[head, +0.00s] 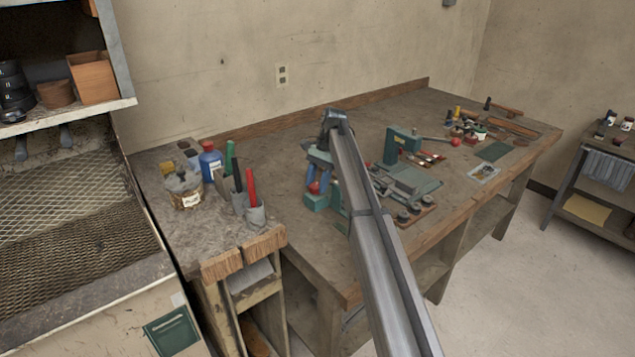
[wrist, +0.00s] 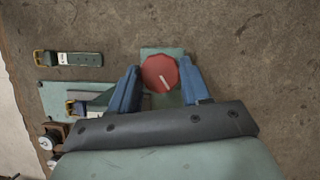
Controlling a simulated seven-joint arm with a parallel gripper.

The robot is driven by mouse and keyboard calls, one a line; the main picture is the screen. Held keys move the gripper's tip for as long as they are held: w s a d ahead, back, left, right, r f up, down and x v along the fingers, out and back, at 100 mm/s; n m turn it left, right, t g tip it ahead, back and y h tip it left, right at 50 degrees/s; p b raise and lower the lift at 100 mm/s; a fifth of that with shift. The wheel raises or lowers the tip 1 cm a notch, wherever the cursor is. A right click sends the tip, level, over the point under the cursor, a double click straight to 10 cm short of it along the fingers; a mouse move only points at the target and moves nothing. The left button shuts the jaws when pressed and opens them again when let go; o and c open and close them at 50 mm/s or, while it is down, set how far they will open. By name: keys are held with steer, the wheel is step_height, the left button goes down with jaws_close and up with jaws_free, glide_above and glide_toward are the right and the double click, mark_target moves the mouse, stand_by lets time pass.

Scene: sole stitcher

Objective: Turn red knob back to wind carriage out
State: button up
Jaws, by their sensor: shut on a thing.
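The red knob (wrist: 160,73) sits on a teal block in the wrist view, with a pale pointer line slanting to its lower right. My gripper (wrist: 160,82) has its two blue fingers on either side of the knob and is shut on it. In the head view my gripper (head: 319,180) is at the left end of the teal stitcher (head: 405,180), and a bit of the red knob (head: 314,188) shows between the fingers. My arm hides part of the stitcher, and I cannot make out the carriage clearly.
A strap with a buckle (wrist: 75,58) lies left of the knob. Tool cups (head: 256,215), a blue bottle (head: 210,160) and a jar (head: 184,190) stand at the left. The bench behind the gripper is clear.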

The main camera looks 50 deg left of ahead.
steer(key=shift+a+n+t+h, duration=0.1)
steer(key=shift+n+t+h, duration=0.25)
steer(key=shift+n, duration=0.75)
steer(key=o, duration=1)
